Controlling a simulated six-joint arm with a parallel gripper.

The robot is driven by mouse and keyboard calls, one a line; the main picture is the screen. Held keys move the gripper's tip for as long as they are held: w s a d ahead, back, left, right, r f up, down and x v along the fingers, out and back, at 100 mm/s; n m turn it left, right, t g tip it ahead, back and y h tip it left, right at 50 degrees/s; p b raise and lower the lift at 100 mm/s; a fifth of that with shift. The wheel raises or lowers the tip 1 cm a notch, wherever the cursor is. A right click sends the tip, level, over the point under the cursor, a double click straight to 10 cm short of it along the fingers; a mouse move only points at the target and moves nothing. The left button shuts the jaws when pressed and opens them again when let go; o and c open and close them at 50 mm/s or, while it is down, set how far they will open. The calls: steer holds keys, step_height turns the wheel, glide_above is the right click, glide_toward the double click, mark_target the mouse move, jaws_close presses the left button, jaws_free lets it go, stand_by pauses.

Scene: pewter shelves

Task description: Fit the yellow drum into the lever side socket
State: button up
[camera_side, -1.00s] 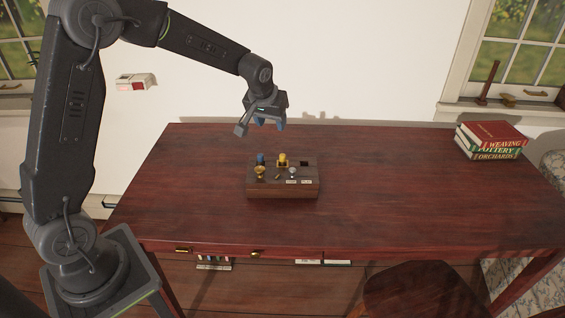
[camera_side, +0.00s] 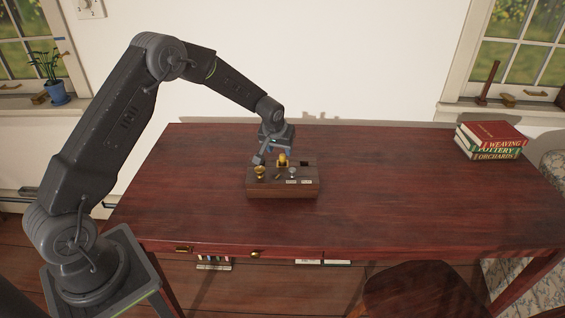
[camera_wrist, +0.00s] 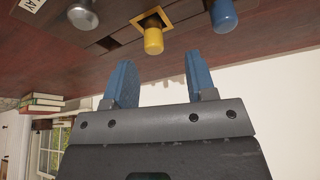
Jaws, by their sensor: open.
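The yellow drum (camera_side: 282,161) stands upright in a yellow-rimmed square socket at the back middle of the wooden block (camera_side: 283,190). It also shows in the wrist view (camera_wrist: 153,42). An empty dark socket (camera_side: 304,164) is to its right; the wrist view shows it too (camera_wrist: 108,43). A small lever (camera_side: 278,176) is at the block's front. A blue drum (camera_wrist: 223,16) shows in the wrist view; my gripper hides it in the side view. My gripper (camera_side: 271,152) is open and empty, low over the back of the block; its blue fingers (camera_wrist: 160,82) are apart, not touching the yellow drum.
A brass knob (camera_side: 260,172) and a silver knob (camera_side: 292,172) stand on the block's front, with white labels (camera_side: 298,181) near the silver one. Stacked books (camera_side: 490,140) lie at the table's far right. The table (camera_side: 400,190) is otherwise clear around the block.

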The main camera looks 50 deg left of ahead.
mark_target(282, 155)
steer(key=x, duration=0.4)
steer(key=shift+d+f, duration=0.2)
steer(key=shift+d, duration=0.05)
steer(key=shift+c, duration=0.2)
jaws_close()
